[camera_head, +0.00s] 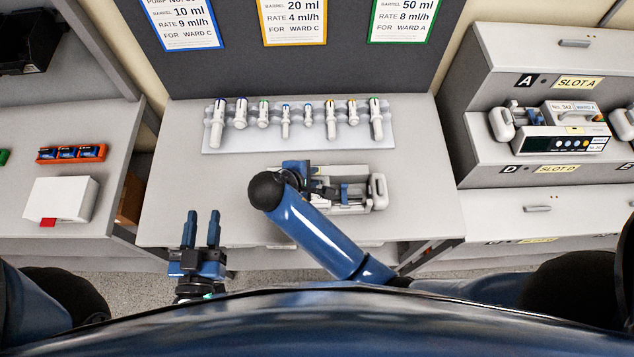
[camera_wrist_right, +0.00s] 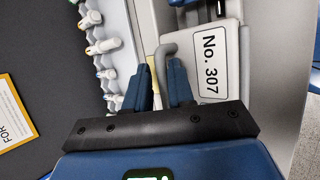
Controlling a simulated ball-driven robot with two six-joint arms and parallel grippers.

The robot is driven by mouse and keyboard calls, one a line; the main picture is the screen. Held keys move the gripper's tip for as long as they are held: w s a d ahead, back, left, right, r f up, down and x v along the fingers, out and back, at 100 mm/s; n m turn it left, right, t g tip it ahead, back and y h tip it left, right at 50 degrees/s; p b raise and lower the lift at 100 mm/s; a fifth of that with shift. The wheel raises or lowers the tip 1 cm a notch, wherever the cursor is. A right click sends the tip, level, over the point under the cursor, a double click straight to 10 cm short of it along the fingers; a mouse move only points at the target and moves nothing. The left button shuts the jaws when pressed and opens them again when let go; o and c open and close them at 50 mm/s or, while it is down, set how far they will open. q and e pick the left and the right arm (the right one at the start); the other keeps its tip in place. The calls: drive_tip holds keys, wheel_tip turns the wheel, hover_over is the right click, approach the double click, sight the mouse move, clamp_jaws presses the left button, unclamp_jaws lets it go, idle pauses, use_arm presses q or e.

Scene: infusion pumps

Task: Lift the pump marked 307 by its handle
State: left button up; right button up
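The pump marked No. 307 (camera_wrist_right: 208,65) is a pale box lying on the middle table; in the head view part of it (camera_head: 350,207) shows beyond my right arm. Its grey bent handle (camera_wrist_right: 168,50) reaches between the fingers of my right gripper (camera_wrist_right: 160,78). The fingers stand close on either side of the handle; I cannot tell whether both press on it. In the head view my right wrist hides most of the handle and the right gripper's tips. My left gripper (camera_head: 201,228) is open and empty over the table's front left edge.
A rack of several syringes (camera_head: 298,142) stands behind the pump. Three barrel and rate signs, one of them yellow-edged (camera_head: 293,20), hang on the back panel. Another pump, No. 342 (camera_head: 560,130), sits on the right shelf. A white box (camera_head: 60,198) is on the left table.

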drive_tip(key=shift+s+a+r, duration=0.15)
drive_tip(key=shift+s+a, duration=0.1)
drive_tip(key=shift+s, duration=0.3)
drive_tip(key=shift+s+a, duration=0.1)
drive_tip(key=shift+s, duration=0.1)
drive_tip(key=shift+c, duration=2)
drive_tip(key=shift+w, duration=0.2)
clamp_jaws()
drive_tip(key=shift+s+d+f, duration=0.15)
drive_tip(key=shift+d+f, duration=0.05)
drive_tip(key=shift+f, duration=0.1)
drive_tip(key=shift+r, duration=0.1)
